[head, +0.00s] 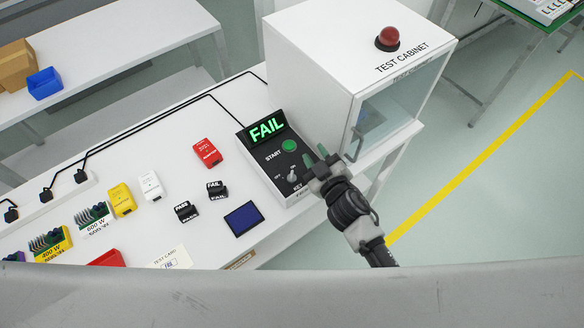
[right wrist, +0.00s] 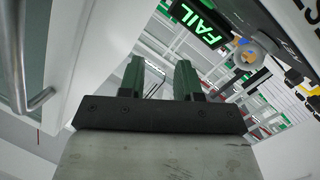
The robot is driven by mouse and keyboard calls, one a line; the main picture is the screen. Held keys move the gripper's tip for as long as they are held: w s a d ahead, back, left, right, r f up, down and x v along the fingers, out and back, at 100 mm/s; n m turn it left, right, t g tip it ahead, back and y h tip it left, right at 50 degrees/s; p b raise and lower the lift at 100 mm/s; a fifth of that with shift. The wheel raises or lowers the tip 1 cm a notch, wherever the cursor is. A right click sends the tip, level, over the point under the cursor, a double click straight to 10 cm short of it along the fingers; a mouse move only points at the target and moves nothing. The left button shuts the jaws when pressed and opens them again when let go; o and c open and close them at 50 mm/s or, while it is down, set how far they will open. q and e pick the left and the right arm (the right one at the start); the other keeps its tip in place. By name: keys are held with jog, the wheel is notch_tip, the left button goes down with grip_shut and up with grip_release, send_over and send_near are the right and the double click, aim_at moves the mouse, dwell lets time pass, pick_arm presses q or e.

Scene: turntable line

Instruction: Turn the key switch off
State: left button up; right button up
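The key switch (head: 292,176) sits at the lower right of the black control box (head: 250,153), below the green START button (head: 289,145). The box's display (head: 266,128) reads FAIL in green. My right gripper (head: 316,156), with green fingertips, is in the air just right of the box and apart from the key. In the right wrist view its fingers (right wrist: 160,78) stand apart with nothing between them. That view shows the FAIL display (right wrist: 203,20) at the top and a grey ring-like part, apparently the key (right wrist: 263,48), right of the fingers. My left gripper is not in view.
The white test cabinet (head: 345,60) with a red dome lamp (head: 389,37) stands behind the box; its glass door and handle (head: 357,142) are close to my right gripper. A red device (head: 207,152), black FAIL blocks (head: 217,189) and a blue pad (head: 243,219) lie left of it.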

jog(key=a+r+n+g+y, duration=0.2)
jog(key=a+r+n+y, duration=0.5)
jog(key=a+r+y, duration=0.1)
jog(key=s+a+r+n+g+y, duration=0.2)
jog(key=s+a+n+g+y, duration=0.15)
jog(key=a+n+g, duration=0.5)
jog(key=n+g+h+p, duration=0.2)
jog(key=n+g+h, duration=0.45)
jog(key=h, duration=1.15)
send_over(292, 174)
notch_tip(292, 174, down, 5)
jog(key=n+t, duration=0.2)
jog(key=shift+f+y, duration=0.25)
jog(key=shift+f, duration=0.05)
notch_tip(292, 174, down, 10)
jog(key=shift+r+p, duration=0.1)
jog(key=shift+p, duration=0.95)
grip_shut()
